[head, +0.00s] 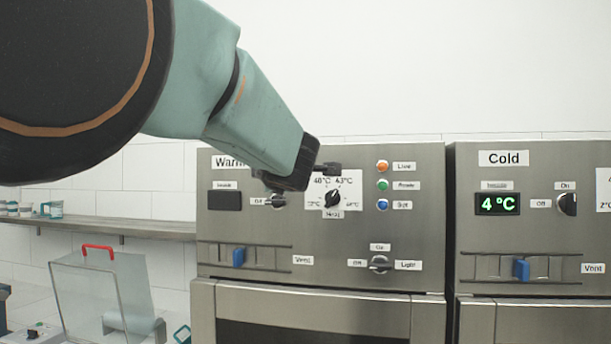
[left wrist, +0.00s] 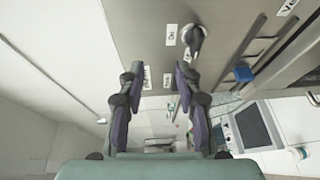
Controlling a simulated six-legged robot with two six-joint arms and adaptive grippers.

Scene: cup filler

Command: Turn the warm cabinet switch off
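The warm cabinet (head: 420,220) is a steel panel labelled "Warm", partly covered by my left arm. Its switch (head: 277,201) is a small grey knob beside an "Off" label; its handle appears to lie sideways toward that label. The display (head: 225,200) left of it is dark. The switch also shows in the left wrist view (left wrist: 194,40), above the right fingertip. My left gripper (head: 308,176) is just above and in front of the switch, hiding the area where "On" would be. In the left wrist view its two fingers are apart, with nothing between them. My right gripper is not in view.
A temperature dial (head: 333,198) and a column of coloured lights (head: 382,183) are right of the switch. A blue vent slider (head: 239,257) and light switch (head: 379,264) sit below. The cold cabinet (head: 530,236) reads 4 °C. A clear box with red handle (head: 98,248) stands left.

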